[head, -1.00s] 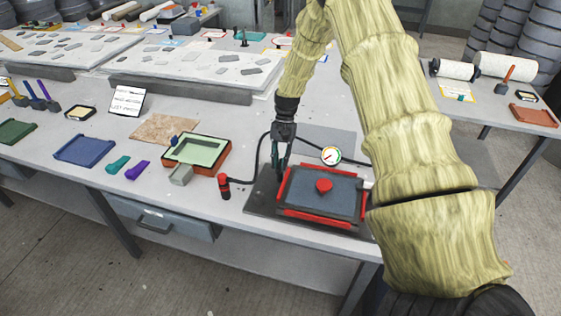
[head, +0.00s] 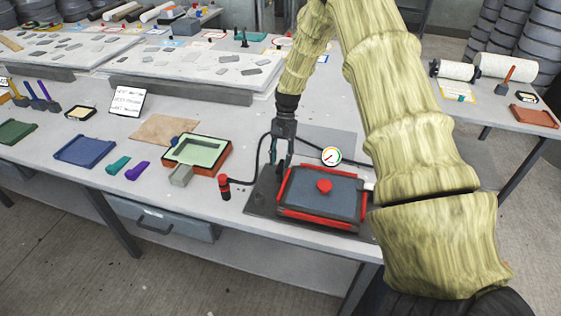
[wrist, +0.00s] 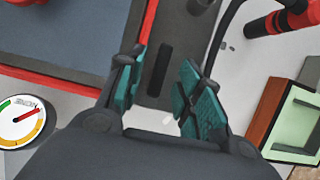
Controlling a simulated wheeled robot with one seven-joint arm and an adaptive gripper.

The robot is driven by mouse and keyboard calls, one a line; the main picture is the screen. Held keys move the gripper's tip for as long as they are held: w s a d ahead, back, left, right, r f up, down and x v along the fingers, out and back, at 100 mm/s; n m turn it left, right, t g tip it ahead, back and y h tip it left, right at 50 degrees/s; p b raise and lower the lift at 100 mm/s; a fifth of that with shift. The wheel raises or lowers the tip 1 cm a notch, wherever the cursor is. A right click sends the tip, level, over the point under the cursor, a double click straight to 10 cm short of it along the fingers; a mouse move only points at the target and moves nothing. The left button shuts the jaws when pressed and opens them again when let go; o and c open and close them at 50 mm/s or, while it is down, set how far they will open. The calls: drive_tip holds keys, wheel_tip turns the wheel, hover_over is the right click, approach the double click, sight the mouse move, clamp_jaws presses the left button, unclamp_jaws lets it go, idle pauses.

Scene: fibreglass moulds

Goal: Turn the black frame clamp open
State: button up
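A short black bar (wrist: 160,68), which looks like the black frame clamp, lies on the dark grey base plate (head: 262,195) beside the red-edged frame (head: 318,222). In the wrist view it shows between the two teal-padded fingers of my gripper (wrist: 164,85), with space on both sides. My gripper is open and empty, and it also shows in the head view (head: 281,160) pointing down at the frame's left back corner. The frame holds a blue-grey panel (head: 345,191) with a red knob (head: 324,186). In the head view the clamp is too small and dark to make out clearly.
A pressure gauge (head: 331,156) stands just behind the frame. A red-capped fitting (head: 224,188) with a black hose stands to the left, near a green-lined mould (head: 197,150) and a grey block (head: 181,175). My arm covers the table right of the frame.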

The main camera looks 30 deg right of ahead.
drive_tip(key=v, duration=1)
drive_tip(key=shift+r, duration=0.3)
drive_tip(key=shift+d, duration=0.1)
